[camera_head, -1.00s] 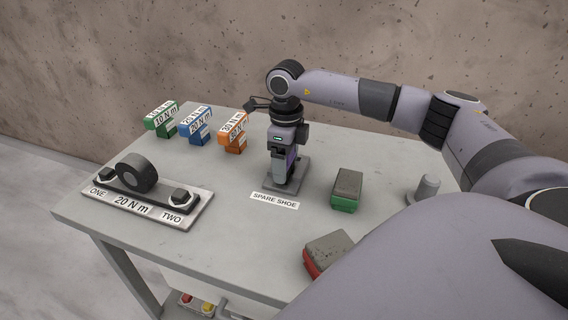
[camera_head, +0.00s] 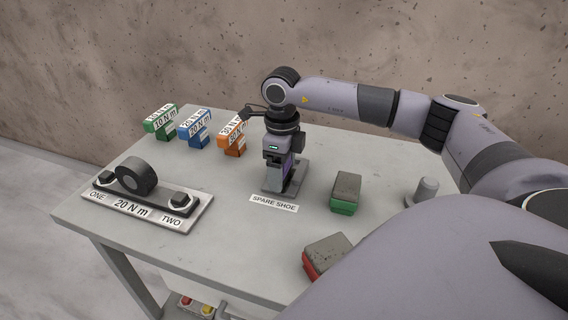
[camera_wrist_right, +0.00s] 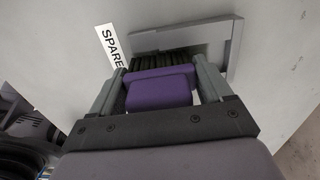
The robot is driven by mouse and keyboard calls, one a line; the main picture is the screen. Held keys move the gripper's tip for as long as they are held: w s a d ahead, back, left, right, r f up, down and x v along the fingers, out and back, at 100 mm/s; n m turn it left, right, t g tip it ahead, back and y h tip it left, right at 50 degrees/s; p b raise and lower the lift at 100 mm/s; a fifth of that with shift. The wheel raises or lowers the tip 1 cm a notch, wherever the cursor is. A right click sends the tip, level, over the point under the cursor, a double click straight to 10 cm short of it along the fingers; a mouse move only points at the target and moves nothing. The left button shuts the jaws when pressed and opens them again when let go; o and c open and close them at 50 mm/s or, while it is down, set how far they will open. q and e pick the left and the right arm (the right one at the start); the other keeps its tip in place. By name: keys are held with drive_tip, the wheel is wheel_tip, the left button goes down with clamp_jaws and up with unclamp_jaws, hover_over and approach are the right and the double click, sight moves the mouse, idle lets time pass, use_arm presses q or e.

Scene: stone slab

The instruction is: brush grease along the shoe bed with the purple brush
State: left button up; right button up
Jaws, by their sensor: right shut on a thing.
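My right gripper (camera_head: 281,180) points down over the grey shoe bed (camera_head: 300,178) behind the SPARE SHOE label (camera_head: 274,203). It is shut on the purple brush (camera_wrist_right: 160,90), whose block sits between the fingers in the right wrist view. The dark bristles (camera_wrist_right: 166,64) face the shoe bed's recess, and the bed's grey rim also shows there (camera_wrist_right: 232,50). In the head view the gripper mostly hides the brush. I cannot tell whether the bristles touch the bed. My left gripper is not in view.
A plate with two bolts and a black ring (camera_head: 137,178) lies at the left. Green (camera_head: 160,124), blue (camera_head: 195,128) and orange (camera_head: 233,135) labelled blocks stand at the back. A green-based block (camera_head: 346,190), a red-based block (camera_head: 326,254) and a grey peg (camera_head: 427,188) are at the right.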

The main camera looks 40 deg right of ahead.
drive_tip(key=shift+s+a, duration=0.15)
drive_tip(key=shift+a, duration=0.05)
idle(0.3)
drive_tip(key=shift+d, duration=0.1)
drive_tip(key=shift+w+d, duration=0.3)
drive_tip(key=shift+d, duration=0.2)
drive_tip(key=shift+w+d, duration=0.3)
drive_tip(key=shift+d, duration=0.2)
drive_tip(key=shift+s+a, duration=0.3)
drive_tip(key=shift+a, duration=0.25)
drive_tip(key=shift+s+a, duration=0.3)
drive_tip(key=shift+a, duration=0.25)
